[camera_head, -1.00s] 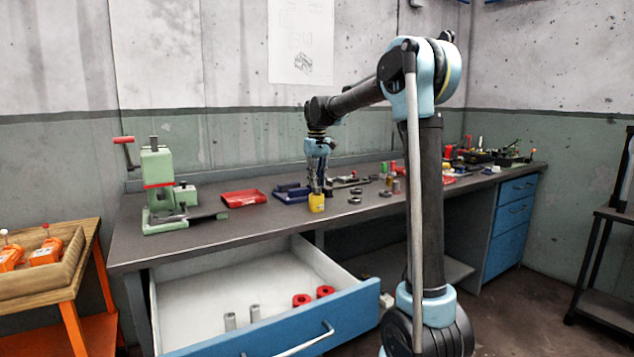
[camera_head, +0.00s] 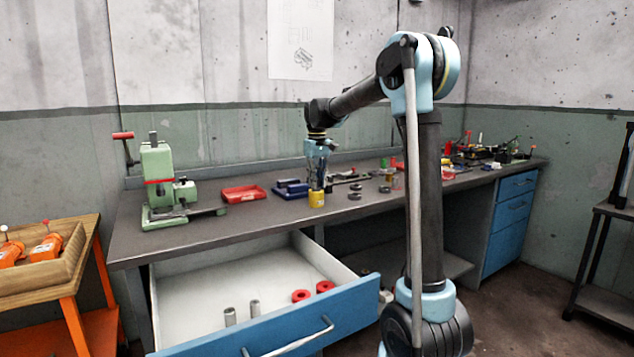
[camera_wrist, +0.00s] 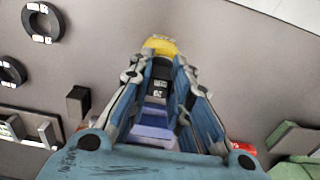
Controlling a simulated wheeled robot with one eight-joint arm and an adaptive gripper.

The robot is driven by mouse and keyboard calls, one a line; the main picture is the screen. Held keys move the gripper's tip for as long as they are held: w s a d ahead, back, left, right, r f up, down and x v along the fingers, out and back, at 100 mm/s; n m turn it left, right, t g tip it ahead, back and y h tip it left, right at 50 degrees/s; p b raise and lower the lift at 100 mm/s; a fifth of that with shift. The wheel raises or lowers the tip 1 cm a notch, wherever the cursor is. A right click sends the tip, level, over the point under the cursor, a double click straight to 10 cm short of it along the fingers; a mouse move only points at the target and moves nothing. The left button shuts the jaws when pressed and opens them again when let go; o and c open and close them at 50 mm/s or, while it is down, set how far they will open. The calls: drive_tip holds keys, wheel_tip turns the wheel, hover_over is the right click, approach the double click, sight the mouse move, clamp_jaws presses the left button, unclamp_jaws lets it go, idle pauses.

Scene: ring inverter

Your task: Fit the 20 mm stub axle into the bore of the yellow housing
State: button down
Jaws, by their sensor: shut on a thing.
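The yellow housing (camera_head: 317,200) stands upright on the bench top near its front edge, directly under my gripper (camera_head: 317,186). In the wrist view the housing (camera_wrist: 160,44) shows just beyond the fingertips, with its bore hidden. My gripper (camera_wrist: 165,58) points down and is shut on a small dark grey piece, which I take to be the stub axle (camera_wrist: 160,72). Most of that piece is hidden between the fingers. I cannot tell whether its end is above the bore or inside it.
A green press (camera_head: 157,180) stands left on the bench, with a red tray (camera_head: 243,194) and a blue block (camera_head: 292,189) nearby. Dark rings (camera_head: 354,196) lie right of the housing. An open drawer (camera_head: 265,345) below holds grey cylinders and red rings. Bench front left is clear.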

drive_tip(key=shift+f, duration=0.35)
drive_tip(key=c, duration=1.4)
unclamp_jaws()
wheel_tip(320, 180, up, 12)
drive_tip(key=shift+f, duration=0.1)
